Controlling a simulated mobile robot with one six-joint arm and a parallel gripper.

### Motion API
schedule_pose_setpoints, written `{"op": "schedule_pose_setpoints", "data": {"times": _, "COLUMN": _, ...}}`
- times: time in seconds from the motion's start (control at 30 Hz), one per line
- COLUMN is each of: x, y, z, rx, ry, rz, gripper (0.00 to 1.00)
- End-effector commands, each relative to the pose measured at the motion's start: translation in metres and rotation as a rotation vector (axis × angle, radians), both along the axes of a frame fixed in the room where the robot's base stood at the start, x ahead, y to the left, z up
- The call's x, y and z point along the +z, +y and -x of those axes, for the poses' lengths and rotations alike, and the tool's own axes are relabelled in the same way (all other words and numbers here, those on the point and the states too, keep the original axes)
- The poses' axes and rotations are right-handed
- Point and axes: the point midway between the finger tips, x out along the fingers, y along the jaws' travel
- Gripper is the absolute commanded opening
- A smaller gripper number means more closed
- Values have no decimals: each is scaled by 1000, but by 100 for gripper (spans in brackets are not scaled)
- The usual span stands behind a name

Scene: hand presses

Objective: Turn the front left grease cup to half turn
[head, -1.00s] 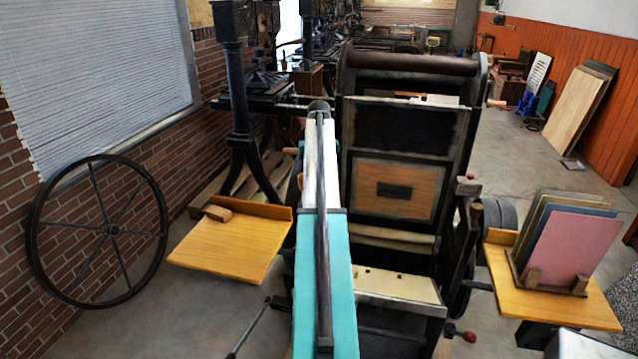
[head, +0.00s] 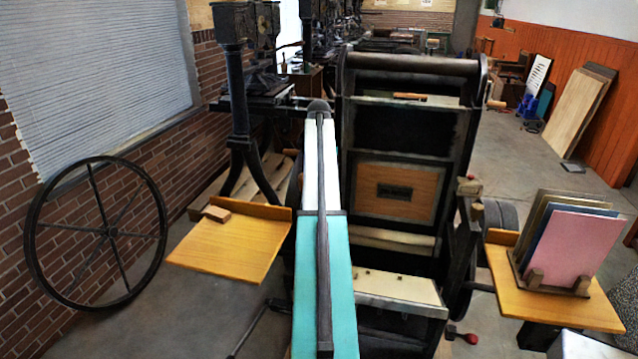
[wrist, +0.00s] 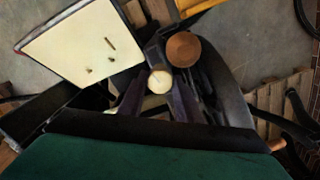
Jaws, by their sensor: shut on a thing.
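The front left grease cup, a small round cream cap (wrist: 159,82), shows in the wrist view between the dark fingers of my gripper (wrist: 158,92). The fingers are shut on its sides. A faint mark shows on its face, too small to read as an angle. In the head view, my own arm hides the cup and my gripper.
A round wooden knob (wrist: 183,49) sits close beside the cup. A cream plate (wrist: 82,44) lies to the left. In the head view the press (head: 400,150) stands ahead, with a wooden side table (head: 229,240) left and a rack of coloured boards (head: 568,245) right.

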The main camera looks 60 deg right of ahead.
Motion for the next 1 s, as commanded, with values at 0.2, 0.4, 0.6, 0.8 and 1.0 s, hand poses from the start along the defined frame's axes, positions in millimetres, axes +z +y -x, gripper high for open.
{"op": "schedule_pose_setpoints", "data": {"times": 0.2, "x": 1, "y": 0, "z": -1, "rx": -144, "ry": -2, "rz": 3, "gripper": 9}}
{"op": "schedule_pose_setpoints", "data": {"times": 0.4, "x": 1, "y": 0, "z": -1, "rx": -217, "ry": -2, "rz": 3, "gripper": 9}}
{"op": "schedule_pose_setpoints", "data": {"times": 0.6, "x": 1, "y": 0, "z": -1, "rx": -241, "ry": -2, "rz": 3, "gripper": 9}}
{"op": "schedule_pose_setpoints", "data": {"times": 0.8, "x": 1, "y": 0, "z": -1, "rx": -241, "ry": -3, "rz": 3, "gripper": 9}}
{"op": "schedule_pose_setpoints", "data": {"times": 1.0, "x": 1, "y": 0, "z": -2, "rx": -240, "ry": -2, "rz": 3, "gripper": 47}}
